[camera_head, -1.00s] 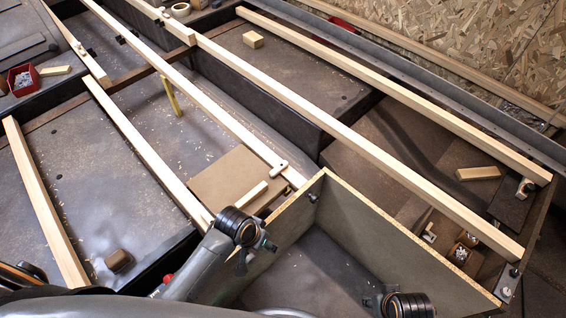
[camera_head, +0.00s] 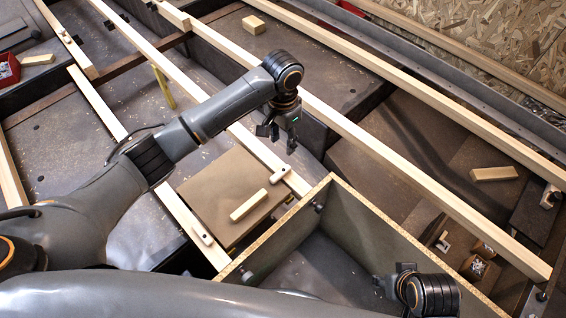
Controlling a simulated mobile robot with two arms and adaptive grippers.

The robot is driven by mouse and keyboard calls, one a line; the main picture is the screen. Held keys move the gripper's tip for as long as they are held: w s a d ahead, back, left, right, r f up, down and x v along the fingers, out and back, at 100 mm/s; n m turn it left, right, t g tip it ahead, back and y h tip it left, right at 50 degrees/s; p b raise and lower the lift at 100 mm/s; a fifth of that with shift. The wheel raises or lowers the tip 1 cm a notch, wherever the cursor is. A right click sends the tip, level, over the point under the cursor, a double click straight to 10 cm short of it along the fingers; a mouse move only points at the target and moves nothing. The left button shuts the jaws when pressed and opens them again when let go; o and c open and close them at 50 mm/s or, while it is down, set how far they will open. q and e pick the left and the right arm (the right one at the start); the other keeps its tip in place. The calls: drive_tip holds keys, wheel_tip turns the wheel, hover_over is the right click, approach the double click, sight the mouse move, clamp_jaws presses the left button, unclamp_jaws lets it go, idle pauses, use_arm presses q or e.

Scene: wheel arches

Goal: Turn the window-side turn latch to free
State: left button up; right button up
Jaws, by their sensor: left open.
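A brown square panel (camera_head: 215,181) with a pale wooden bar handle (camera_head: 248,205) lies between two pale wooden slats. A small wooden turn latch (camera_head: 279,175) sits at the panel's far right edge, by one slat. Another turn latch (camera_head: 202,233) lies along the slat at the near left edge. I cannot tell from the view which is window-side. My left gripper (camera_head: 279,141) is open and empty, pointing down above and beyond the far latch, apart from it. My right gripper (camera_head: 388,283) shows partly at the lower right, by the box wall; its fingers are unclear.
An upright board-walled box (camera_head: 365,236) stands right of the panel. Long slats (camera_head: 400,160) cross the area. Small trays of hardware (camera_head: 477,267), a wooden block (camera_head: 494,174) and another block (camera_head: 253,24) lie around.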

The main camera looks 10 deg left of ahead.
use_arm(q)
drive_tip(key=b, duration=0.2)
hover_over(283, 171)
wheel_tip(283, 171, down, 7)
drive_tip(key=shift+r, duration=0.2)
use_arm(e)
drive_tip(key=v, duration=0.5)
use_arm(q)
wheel_tip(283, 171, down, 5)
drive_tip(key=shift+b, duration=0.9)
drive_tip(key=shift+f, duration=0.8)
drive_tip(key=shift+f+b, duration=0.2)
drive_tip(key=shift+b, duration=0.1)
use_arm(e)
drive_tip(key=w+t, duration=0.1)
drive_tip(key=w+a+t, duration=0.1)
drive_tip(key=w, duration=0.1)
drive_tip(key=w+t, duration=0.1)
drive_tip(key=w, duration=0.1)
drive_tip(key=shift+w+a+f+y, duration=0.15)
drive_tip(key=shift+a+f+y, duration=0.05)
drive_tip(key=shift+f+y, duration=0.1)
use_arm(q)
clamp_jaws()
